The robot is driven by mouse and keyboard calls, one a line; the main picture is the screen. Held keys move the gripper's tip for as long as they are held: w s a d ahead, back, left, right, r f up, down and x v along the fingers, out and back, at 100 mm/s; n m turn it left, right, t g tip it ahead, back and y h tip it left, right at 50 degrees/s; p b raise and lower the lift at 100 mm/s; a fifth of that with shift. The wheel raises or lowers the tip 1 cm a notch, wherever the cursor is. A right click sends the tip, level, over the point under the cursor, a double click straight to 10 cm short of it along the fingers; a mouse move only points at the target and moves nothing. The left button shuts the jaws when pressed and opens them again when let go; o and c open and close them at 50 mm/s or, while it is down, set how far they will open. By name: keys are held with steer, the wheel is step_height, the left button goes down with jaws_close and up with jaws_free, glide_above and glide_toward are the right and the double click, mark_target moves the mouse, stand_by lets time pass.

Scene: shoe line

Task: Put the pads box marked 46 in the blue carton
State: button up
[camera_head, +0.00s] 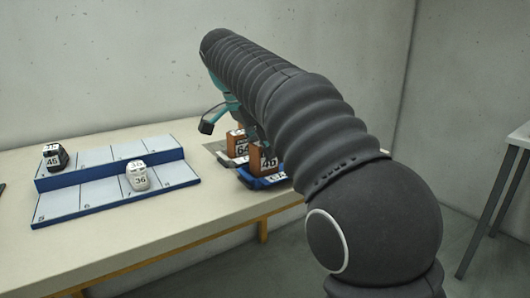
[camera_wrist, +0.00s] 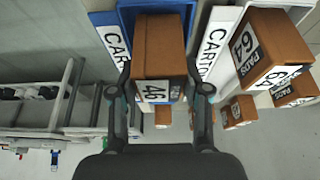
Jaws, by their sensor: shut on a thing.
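The brown pads box marked 46 (camera_wrist: 158,48) is between the two fingers of my gripper (camera_wrist: 160,88), which is shut on it. In the head view the same box (camera_head: 264,160) stands upright, low over the blue carton (camera_head: 262,183), and its lower end is close to the carton's walls. I cannot tell if it rests on the carton's floor. The blue carton (camera_wrist: 128,18) also shows around the box in the wrist view. In the head view my arm hides most of the gripper and part of the carton.
A white carton (camera_wrist: 220,28) stands beside the blue one, with a brown box marked 64 (camera_wrist: 258,45) at it. More brown boxes (camera_wrist: 238,110) show farther off.

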steer(key=shift+f, duration=0.4)
steer(key=shift+f, duration=0.1)
steer(key=o, duration=1.2)
steer(key=shift+c, duration=0.2)
steer(key=p+v, duration=0.1)
steer(key=v, duration=0.4)
steer(key=shift+a+r, duration=0.1)
steer(key=shift+r, duration=0.3)
steer(key=shift+v, duration=1)
steer(key=shift+s, duration=0.1)
